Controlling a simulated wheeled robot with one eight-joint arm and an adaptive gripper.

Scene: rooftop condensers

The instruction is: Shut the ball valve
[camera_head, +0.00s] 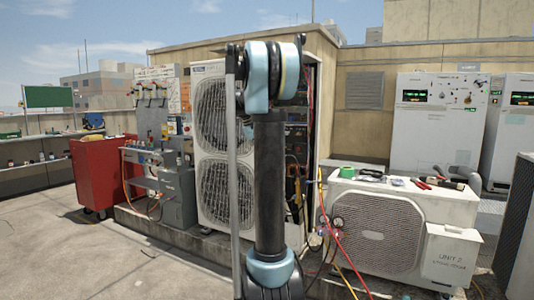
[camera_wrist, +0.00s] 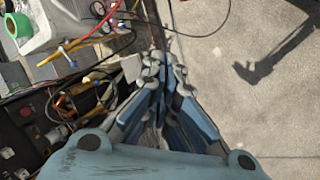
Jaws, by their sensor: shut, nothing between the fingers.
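I cannot pick out the ball valve for certain in either view. In the head view, small fittings and a gauge (camera_head: 338,221) sit by the left end of the low white condenser (camera_head: 455,205), where red and yellow hoses hang. In the wrist view, brass-coloured fittings (camera_wrist: 68,47) show left of my gripper, near a red hose (camera_wrist: 98,28) and black hoses. My gripper (camera_wrist: 165,68) points away from the camera with its blue-grey fingers together and empty, above the edge between equipment and concrete floor. My raised arm hides part of the middle in the head view, and the gripper is not visible there.
A green tape roll (camera_head: 347,172) and hand tools (camera_head: 435,183) lie on the low condenser. A tall two-fan condenser (camera_head: 212,150) and an open cabinet with wiring (camera_head: 297,140) stand behind my arm. A red tool cart (camera_head: 98,175) is at left. The left foreground floor is clear.

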